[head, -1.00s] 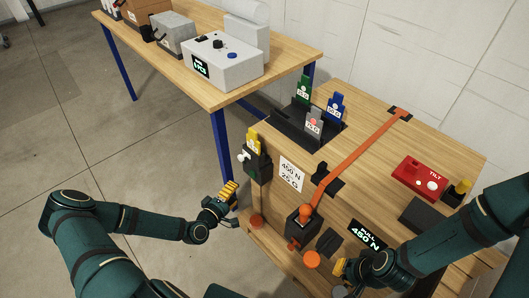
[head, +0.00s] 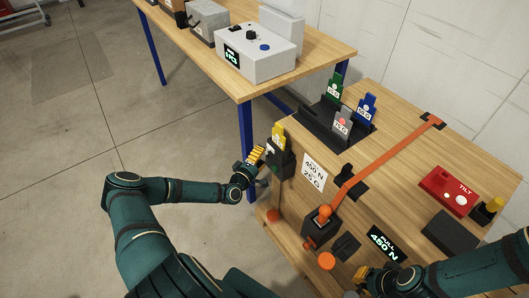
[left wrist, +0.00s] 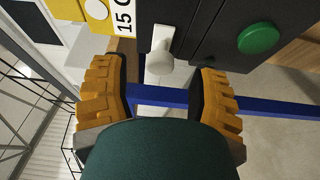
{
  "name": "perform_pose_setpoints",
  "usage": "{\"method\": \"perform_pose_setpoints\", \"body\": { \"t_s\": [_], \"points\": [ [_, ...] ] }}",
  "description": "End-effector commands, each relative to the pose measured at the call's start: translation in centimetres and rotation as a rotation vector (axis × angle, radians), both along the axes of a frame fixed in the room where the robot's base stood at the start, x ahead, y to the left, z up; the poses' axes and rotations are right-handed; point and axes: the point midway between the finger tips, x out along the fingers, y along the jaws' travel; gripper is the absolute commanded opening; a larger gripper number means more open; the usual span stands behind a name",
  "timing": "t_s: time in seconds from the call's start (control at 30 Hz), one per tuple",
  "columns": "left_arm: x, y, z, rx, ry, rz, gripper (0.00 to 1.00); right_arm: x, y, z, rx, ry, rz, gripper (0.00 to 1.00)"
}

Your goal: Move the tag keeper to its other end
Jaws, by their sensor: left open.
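The tag keeper (head: 280,163) is a dark block on the left side of the wooden crate, with a yellow tag (head: 278,137) standing in it. In the left wrist view the keeper (left wrist: 205,30) shows a white knob (left wrist: 159,62) and a green round button (left wrist: 258,33); the yellow tag (left wrist: 90,22) is partly cut off. My left gripper (head: 257,156) is at the keeper, open, and its yellow-padded fingers (left wrist: 160,85) stand on either side of the white knob with gaps. My right gripper (head: 361,277) is low in front of the crate; its opening is unclear.
The crate top (head: 400,150) carries an orange strap (head: 385,160), a black rack (head: 325,118) with green, grey and blue tags, and a red TILT box (head: 448,190). A table (head: 225,75) with a grey-white instrument (head: 260,57) stands behind. Open floor lies left.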

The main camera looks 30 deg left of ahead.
Motion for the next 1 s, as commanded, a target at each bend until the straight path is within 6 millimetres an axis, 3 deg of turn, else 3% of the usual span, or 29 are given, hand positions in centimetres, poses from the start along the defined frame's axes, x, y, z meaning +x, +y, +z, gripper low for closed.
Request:
{"method": "perform_pose_setpoints", "body": {
  "t_s": [0.23, 0.6, 0.77, 0.8, 1.0],
  "points": [
    [2.6, 0.0, 0.0, -0.001, 0.000, 0.000, 0.60, -0.1, 0.0, -0.2, 0.000, 0.002, 0.002, 0.00],
    [3.0, 0.0, 0.0, -0.001, 0.001, 0.000, 0.62, -0.1, 0.0, -0.2, 0.000, 0.002, 0.002, 0.00],
    [3.0, 0.0, 0.0, 0.000, 0.001, 0.000, 0.06, -0.1, 0.0, -0.2, 0.000, 0.002, 0.002, 0.00],
    [3.0, 0.0, 0.0, 0.000, 0.001, 0.000, 0.00, -0.1, 0.0, -0.2, 0.000, 0.002, 0.002, 0.00],
    [2.9, -0.4, 0.0, -0.001, 0.000, -0.002, 0.00, -0.1, 0.0, -0.1, 0.000, 0.002, 0.001, 0.00]
  ]
}}
